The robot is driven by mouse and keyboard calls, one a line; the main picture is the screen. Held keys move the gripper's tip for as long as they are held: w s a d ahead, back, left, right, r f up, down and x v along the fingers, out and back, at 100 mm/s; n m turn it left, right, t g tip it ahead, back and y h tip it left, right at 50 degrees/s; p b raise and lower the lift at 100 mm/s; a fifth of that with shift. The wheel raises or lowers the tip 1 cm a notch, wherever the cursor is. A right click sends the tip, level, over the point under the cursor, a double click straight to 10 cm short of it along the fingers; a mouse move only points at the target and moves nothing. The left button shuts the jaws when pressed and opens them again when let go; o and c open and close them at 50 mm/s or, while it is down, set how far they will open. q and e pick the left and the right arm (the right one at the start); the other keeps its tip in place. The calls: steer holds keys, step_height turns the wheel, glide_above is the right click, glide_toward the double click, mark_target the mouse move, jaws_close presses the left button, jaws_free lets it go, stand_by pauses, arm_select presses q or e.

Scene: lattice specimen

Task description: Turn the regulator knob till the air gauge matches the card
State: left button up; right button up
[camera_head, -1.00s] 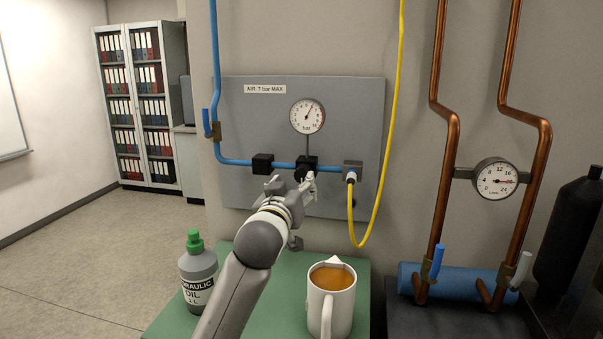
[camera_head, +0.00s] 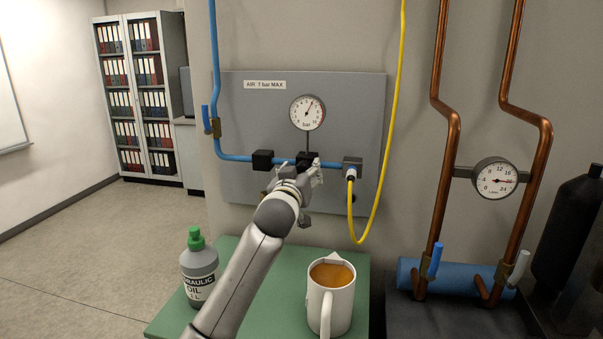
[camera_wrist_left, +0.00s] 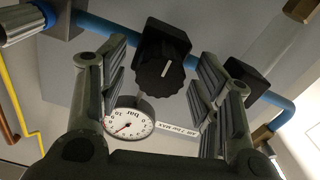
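The air gauge (camera_head: 307,112) is a round white dial on the grey wall panel; its needle points up and slightly right. It also shows upside down in the left wrist view (camera_wrist_left: 130,124). A label reading "AIR 7 bar MAX" (camera_head: 265,85) is left of it; I cannot make out any other card. The black regulator (camera_head: 307,158) sits below the gauge on the blue pipe. Its ridged black knob (camera_wrist_left: 161,76), with a pale mark line, faces the wrist camera. My left gripper (camera_head: 298,174) is open in front of it, fingers on either side with visible gaps. My right gripper is not in view.
A white mug (camera_head: 331,303) of brown liquid and a hydraulic oil bottle (camera_head: 199,270) stand on the green tabletop (camera_head: 260,320) below my arm. A yellow hose (camera_head: 380,190) hangs right of the regulator. Copper pipes (camera_head: 447,160) and a second gauge (camera_head: 495,178) are farther right.

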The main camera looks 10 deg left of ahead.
arm_select(q)
steer(key=c, duration=1)
steer(key=shift+f+n, duration=0.1)
steer(key=shift+n, duration=0.2)
steer(key=n+p, duration=0.1)
steer(key=n, duration=0.7)
steer(key=shift+p, duration=0.4)
steer(key=shift+n, duration=0.3)
steer(key=o, duration=1)
